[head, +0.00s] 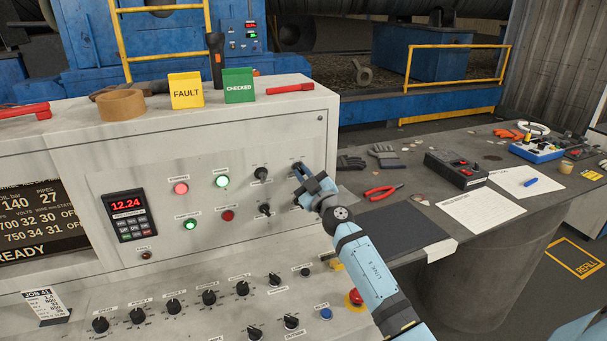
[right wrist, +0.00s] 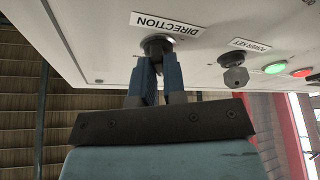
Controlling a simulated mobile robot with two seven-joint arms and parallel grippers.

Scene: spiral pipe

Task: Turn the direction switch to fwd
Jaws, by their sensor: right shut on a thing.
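The direction switch (right wrist: 157,44) is a dark round knob under a white DIRECTION label (right wrist: 165,23) in the right wrist view. My right gripper (right wrist: 159,62) is shut on it, with one blue finger on each side. The fingers hide much of the knob, so I cannot tell which way it points. In the head view my right gripper (head: 304,176) is at the right part of the upright panel (head: 140,178) and largely covers the switch. My left gripper is not in view.
A power key switch (right wrist: 235,76) sits beside the direction switch, with lit green and red lamps beyond it. Below, the sloping desk holds several black knobs and a red emergency button (head: 354,298) near my right forearm. A grey table (head: 400,205) with tools stands at right.

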